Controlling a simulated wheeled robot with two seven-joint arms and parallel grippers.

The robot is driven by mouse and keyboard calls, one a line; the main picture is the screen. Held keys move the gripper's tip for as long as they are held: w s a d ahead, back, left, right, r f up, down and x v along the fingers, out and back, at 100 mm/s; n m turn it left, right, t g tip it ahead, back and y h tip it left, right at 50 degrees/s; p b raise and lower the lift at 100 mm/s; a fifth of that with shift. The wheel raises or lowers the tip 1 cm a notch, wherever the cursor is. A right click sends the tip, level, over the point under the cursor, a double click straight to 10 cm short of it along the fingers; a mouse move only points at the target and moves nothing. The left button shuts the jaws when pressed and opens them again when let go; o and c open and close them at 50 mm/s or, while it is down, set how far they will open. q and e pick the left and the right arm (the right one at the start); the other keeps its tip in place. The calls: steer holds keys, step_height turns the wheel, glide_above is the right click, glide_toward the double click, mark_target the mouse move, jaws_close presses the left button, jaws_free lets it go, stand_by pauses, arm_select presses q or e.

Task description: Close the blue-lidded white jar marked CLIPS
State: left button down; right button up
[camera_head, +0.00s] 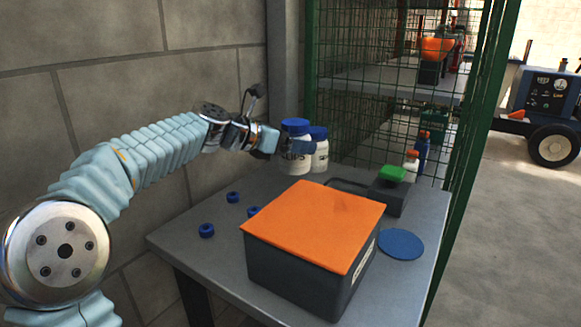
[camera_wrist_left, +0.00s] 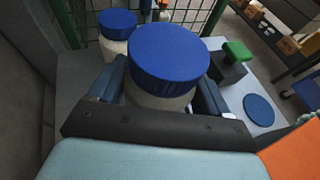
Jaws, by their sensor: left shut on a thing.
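The white jar (camera_head: 293,166) with letters ending in "IPS" on its front stands at the back of the grey table. Its blue lid (camera_head: 295,125) sits on top; I cannot tell how tightly. In the left wrist view the same blue lid (camera_wrist_left: 168,58) is large and central, with some white jar body (camera_wrist_left: 155,99) below it. My left gripper (camera_head: 303,147) reaches in from the left and is shut on the jar just below the lid, one finger on each side. My right gripper is not in view.
A second blue-lidded white jar (camera_head: 320,152) stands close behind, to the right. A dark box with an orange top (camera_head: 315,222) fills the front middle. A green-topped item (camera_head: 392,174), blue disc (camera_head: 401,244) and small blue rings (camera_head: 206,230) lie around. Green mesh (camera_head: 370,110) stands behind.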

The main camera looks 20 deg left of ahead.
mark_target(291, 160)
arm_select(q)
steer(key=shift+w+a+f, duration=0.3)
steer(key=shift+w+f, duration=0.05)
steer(key=shift+f, duration=0.15)
steer(key=shift+w+a+f, duration=0.3)
steer(key=shift+f, duration=0.15)
steer(key=shift+f, duration=0.15)
steer(key=shift+w+a+f+b, duration=0.15)
steer(key=shift+f+b, duration=0.3)
steer(key=shift+f, duration=0.5)
steer(key=shift+w+a+f+b, duration=0.15)
steer(key=shift+f+b, duration=0.3)
steer(key=shift+f, duration=0.45)
steer(key=shift+f, duration=0.2)
jaws_free()
steer(key=shift+r, duration=0.15)
